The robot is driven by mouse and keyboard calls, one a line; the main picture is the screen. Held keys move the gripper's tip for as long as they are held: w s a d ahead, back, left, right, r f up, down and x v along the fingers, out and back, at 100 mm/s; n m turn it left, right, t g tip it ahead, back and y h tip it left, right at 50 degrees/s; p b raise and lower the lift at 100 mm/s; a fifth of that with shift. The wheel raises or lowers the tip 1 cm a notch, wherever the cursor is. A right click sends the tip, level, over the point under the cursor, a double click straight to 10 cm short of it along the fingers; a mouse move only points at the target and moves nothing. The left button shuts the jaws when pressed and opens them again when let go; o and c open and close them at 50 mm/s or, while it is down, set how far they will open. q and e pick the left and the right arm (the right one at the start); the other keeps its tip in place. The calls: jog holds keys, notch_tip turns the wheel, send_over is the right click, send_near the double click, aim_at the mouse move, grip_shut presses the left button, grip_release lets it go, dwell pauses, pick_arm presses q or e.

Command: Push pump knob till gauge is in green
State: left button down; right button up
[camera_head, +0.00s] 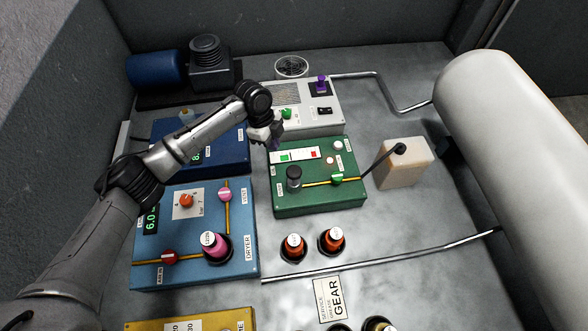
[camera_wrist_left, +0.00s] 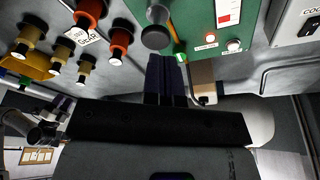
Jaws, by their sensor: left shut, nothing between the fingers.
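The green panel box (camera_head: 345,196) carries a black round pump knob (camera_head: 294,173) at its left front. Behind the knob is a white strip gauge (camera_head: 299,155) with a green mark on the left and a red one on the right; I cannot make out a pointer. My left gripper (camera_head: 275,144) is shut and empty, above the back left corner of the green box, behind the knob. In the left wrist view the shut fingers (camera_wrist_left: 166,76) appear close to the knob (camera_wrist_left: 155,38), apparently apart from it. Part of the gauge (camera_wrist_left: 229,13) shows there too.
A green valve handle (camera_head: 337,179) sits on a yellow line right of the knob. A tan canister (camera_head: 403,163) stands to the right. A blue dryer box (camera_head: 240,263), a white box (camera_head: 325,118) and orange-capped bottles (camera_head: 294,247) surround the green box.

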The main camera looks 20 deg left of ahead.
pick_arm(q)
jog(key=v, duration=0.3)
jog(key=shift+a+r, duration=0.1)
jog(key=shift+r, duration=0.1)
dwell(0.3)
dwell(0.4)
